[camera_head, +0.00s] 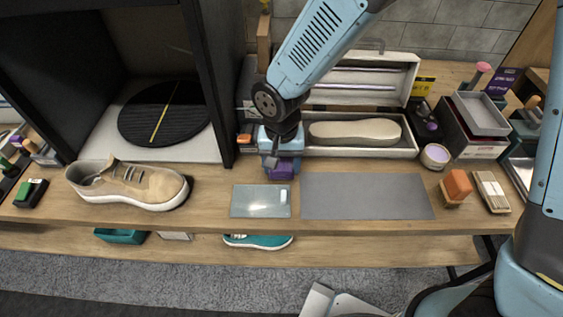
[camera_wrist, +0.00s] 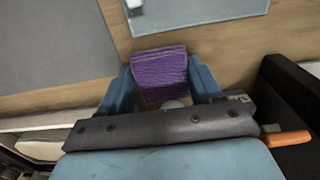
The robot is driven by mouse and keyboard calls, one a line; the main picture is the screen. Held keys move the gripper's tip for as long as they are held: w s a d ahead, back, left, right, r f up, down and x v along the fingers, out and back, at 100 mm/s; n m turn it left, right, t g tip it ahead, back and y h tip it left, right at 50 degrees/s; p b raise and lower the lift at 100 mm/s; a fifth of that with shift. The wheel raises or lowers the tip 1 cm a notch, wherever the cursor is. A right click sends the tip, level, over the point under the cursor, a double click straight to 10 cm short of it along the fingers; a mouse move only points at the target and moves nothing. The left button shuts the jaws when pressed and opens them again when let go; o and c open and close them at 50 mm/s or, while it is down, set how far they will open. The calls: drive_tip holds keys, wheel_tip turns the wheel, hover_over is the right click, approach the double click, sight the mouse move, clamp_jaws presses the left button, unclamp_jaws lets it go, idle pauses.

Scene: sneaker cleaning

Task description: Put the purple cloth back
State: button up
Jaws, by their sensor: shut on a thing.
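The purple cloth (camera_head: 281,171) is a small folded block at the end of my gripper (camera_head: 281,164), above the wooden bench top behind the glass plate. In the wrist view the purple cloth (camera_wrist: 160,69) sits between the two blue fingers of my gripper (camera_wrist: 161,78), which is shut on it. I cannot tell whether the cloth touches the bench. A grey-green glass plate (camera_head: 260,207) with a small white piece (camera_head: 284,196) on it lies just in front; the plate also shows in the wrist view (camera_wrist: 195,12).
A grey mat (camera_head: 367,196) lies right of the plate. A beige sneaker (camera_head: 130,184) stands at left beside a black booth with a turntable (camera_head: 163,113). An open case with a shoe insole (camera_head: 355,132) is behind the mat. An orange-topped brush (camera_head: 457,185) stands at right.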

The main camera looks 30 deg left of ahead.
sight(281, 164)
drive_tip(key=o, duration=1.2)
wheel_tip(281, 164, up, 12)
drive_tip(key=shift+r, duration=0.1)
